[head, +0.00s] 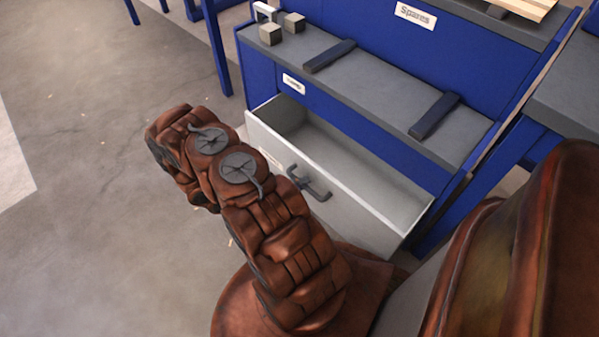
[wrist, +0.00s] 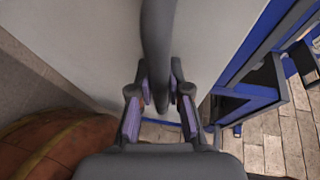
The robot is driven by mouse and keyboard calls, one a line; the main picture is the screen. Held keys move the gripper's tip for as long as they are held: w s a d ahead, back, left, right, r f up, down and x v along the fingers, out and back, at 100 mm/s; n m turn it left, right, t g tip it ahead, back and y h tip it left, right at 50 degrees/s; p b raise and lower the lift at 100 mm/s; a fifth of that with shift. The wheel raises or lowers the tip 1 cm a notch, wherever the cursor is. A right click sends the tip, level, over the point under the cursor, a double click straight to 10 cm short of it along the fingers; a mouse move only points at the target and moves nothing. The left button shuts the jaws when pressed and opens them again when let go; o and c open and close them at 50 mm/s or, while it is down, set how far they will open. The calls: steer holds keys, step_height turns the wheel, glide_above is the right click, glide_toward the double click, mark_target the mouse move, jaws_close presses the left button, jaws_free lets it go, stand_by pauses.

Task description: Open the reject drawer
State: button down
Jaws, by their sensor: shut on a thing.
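The reject drawer (head: 365,200) is a pale grey box pulled out from the blue bench; its inside shows and looks empty. Its dark grey handle (head: 318,192) is on the front face, partly covered by my brown arm in the head view. In the wrist view, my gripper (wrist: 160,80) is shut on the dark handle bar (wrist: 157,35), with a finger on each side. The pale drawer front (wrist: 100,40) lies behind the bar. The gripper itself is mostly hidden behind my arm in the head view.
The blue bench has a grey top (head: 385,95) with two dark bars and small grey blocks (head: 271,34). A Spares sign (head: 415,15) is on the upper panel. Blue table legs (head: 216,45) stand at upper left. The concrete floor (head: 80,230) at left is clear.

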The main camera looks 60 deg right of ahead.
steer(key=shift+w+a, duration=0.2)
steer(key=shift+a, duration=0.25)
steer(key=c, duration=1.1)
jaws_free()
steer(key=v, duration=1.2)
steer(key=shift+a, duration=0.1)
